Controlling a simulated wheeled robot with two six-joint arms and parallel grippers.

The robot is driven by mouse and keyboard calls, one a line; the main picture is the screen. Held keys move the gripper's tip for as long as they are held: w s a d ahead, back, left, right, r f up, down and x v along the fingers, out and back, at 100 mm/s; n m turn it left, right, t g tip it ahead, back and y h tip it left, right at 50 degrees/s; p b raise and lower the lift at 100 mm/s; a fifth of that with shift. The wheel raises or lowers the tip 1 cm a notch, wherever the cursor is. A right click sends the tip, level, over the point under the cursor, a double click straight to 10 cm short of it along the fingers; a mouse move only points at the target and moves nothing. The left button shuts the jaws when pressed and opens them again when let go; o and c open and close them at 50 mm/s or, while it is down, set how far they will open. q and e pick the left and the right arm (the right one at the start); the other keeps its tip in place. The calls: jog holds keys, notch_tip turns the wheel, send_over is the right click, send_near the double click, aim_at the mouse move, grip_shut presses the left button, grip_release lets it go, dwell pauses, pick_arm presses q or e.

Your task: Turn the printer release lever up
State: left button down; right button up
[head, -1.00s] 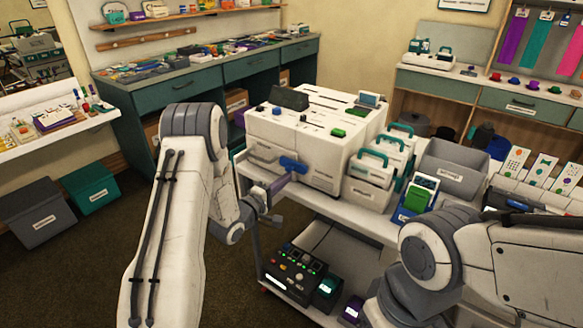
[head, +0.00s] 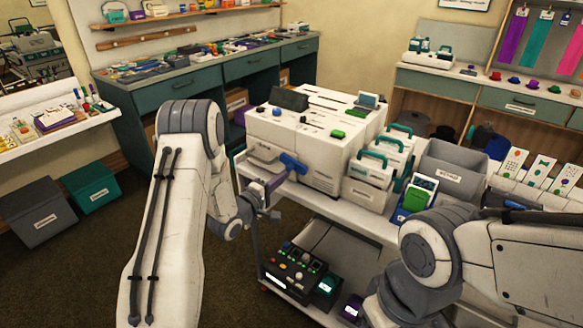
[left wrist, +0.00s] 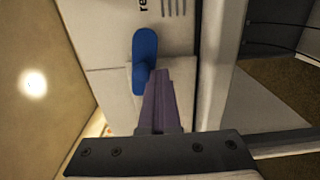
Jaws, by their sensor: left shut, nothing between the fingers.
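The printer (head: 318,150) is a white box on the cart. Its blue release lever (head: 294,164) is on the front face and slants down to the right in the head view. The lever (left wrist: 145,48) is also in the left wrist view, beside some printed dark letters that are cut off. My left gripper (head: 285,176) has purple fingers, shut and empty, with their tips at the lever. In the left wrist view the gripper (left wrist: 160,76) overlaps the lever's lower end; I cannot tell whether they touch.
The white cart (head: 345,210) carries white caddies with green handles (head: 372,180) and a grey bin (head: 450,172) right of the printer. A dark control box (head: 293,267) sits on its lower shelf.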

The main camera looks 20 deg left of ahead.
jog(key=shift+r, duration=0.3)
jog(key=shift+r+p, duration=0.15)
jog(key=shift+p, duration=0.2)
jog(key=shift+r+p, duration=0.3)
jog(key=shift+r, duration=0.1)
jog(key=shift+r+p, duration=0.35)
jog(key=shift+p, duration=0.1)
jog(key=shift+r, duration=0.15)
dwell(0.4)
jog(key=shift+r+p, duration=0.25)
jog(key=shift+p, duration=0.15)
jog(key=shift+r, duration=0.1)
